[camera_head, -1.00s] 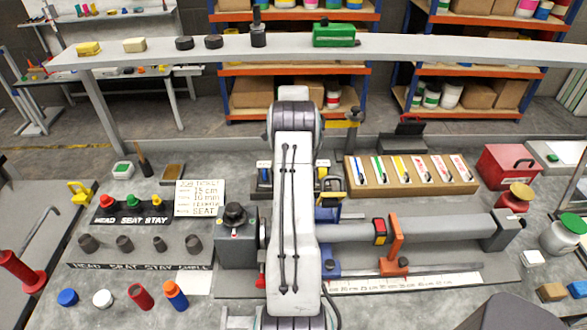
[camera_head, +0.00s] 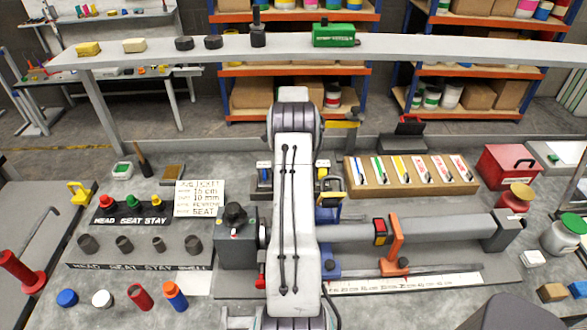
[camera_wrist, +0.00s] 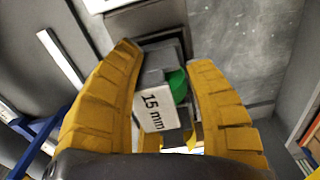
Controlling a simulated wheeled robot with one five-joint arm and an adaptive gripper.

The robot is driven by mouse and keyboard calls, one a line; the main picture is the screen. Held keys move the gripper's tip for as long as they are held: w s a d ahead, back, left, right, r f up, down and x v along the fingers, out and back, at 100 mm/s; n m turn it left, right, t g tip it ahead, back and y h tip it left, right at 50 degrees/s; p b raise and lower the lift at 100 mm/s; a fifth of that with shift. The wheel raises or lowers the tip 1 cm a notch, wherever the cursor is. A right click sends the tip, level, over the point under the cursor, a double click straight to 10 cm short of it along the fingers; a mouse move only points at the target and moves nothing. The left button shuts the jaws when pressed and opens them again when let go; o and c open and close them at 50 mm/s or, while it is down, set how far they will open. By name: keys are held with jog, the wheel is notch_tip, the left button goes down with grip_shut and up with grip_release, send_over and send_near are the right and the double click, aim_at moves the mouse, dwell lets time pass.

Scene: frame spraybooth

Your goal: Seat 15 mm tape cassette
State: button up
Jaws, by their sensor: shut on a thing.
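In the wrist view, a grey cassette (camera_wrist: 155,82) with a white label reading "15 mm" and a green round part sits between the yellow fingers of my gripper (camera_wrist: 163,70). My gripper is shut on it. The cassette's far end is over or against a dark recessed fixture (camera_wrist: 160,22); I cannot tell whether it is inside. In the head view my arm hides the cassette and most of the gripper; a yellow finger (camera_head: 330,186) shows right of the arm.
A wooden rack (camera_head: 365,186) with several coloured strips stands right of the arm. A grey tube (camera_head: 450,226) with an orange clamp (camera_head: 396,240) lies in front. A grey control box (camera_head: 237,245) stands left.

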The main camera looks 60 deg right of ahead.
jog(key=shift+f+b, duration=0.35)
jog(key=shift+f, duration=0.55)
dwell(0.5)
jog(key=o, duration=1.7)
jog(key=shift+o, duration=0.2)
jog(key=shift+r, duration=0.2)
jog(key=shift+r+p, duration=2.2)
jog(key=shift+r, duration=0.85)
jog(key=shift+s, duration=0.1)
